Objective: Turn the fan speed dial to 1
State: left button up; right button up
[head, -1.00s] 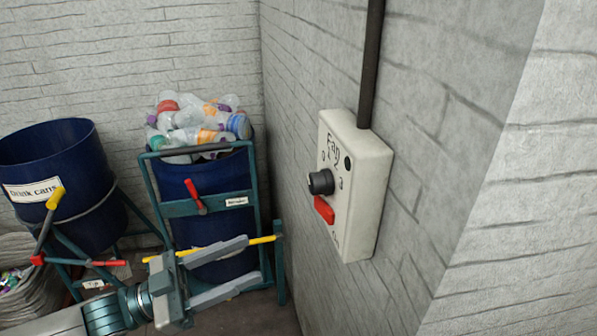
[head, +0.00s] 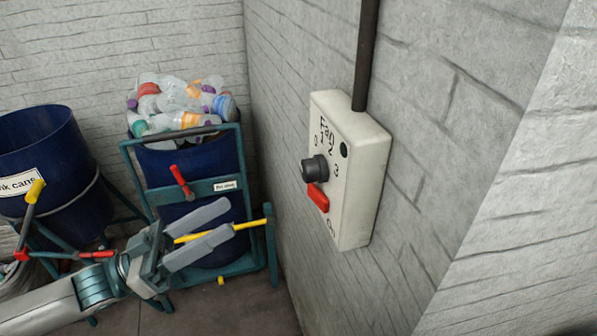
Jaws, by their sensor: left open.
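The fan control box (head: 362,190) is a cream box on the grey brick wall, marked "Fan" with numbers around a dark dial. The fan speed dial (head: 314,169) is a black knob on its front face; which number it points to is too small to tell. A red switch (head: 318,197) sits just below the dial. My left gripper (head: 232,219) is open and empty, lower left of the box and apart from it, its two grey fingers pointing right toward the wall. My right gripper is not in view.
A blue bin (head: 190,172) full of plastic bottles stands in a green frame behind my left gripper. Another blue bin (head: 40,150), labelled for cans, stands at the left. A dark conduit (head: 366,55) runs up from the box. The wall corner lies to its right.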

aim_at(303, 174)
pick_arm(q)
jog(key=p+x, duration=0.6)
jog(key=x, duration=0.9)
jog(key=shift+a+r+p, duration=0.1)
jog(key=shift+r+p, duration=0.1)
jog(key=shift+p, duration=0.15)
jog(key=shift+w+d+r, duration=0.1)
jog(key=shift+d, duration=0.45)
jog(key=c, duration=0.9)
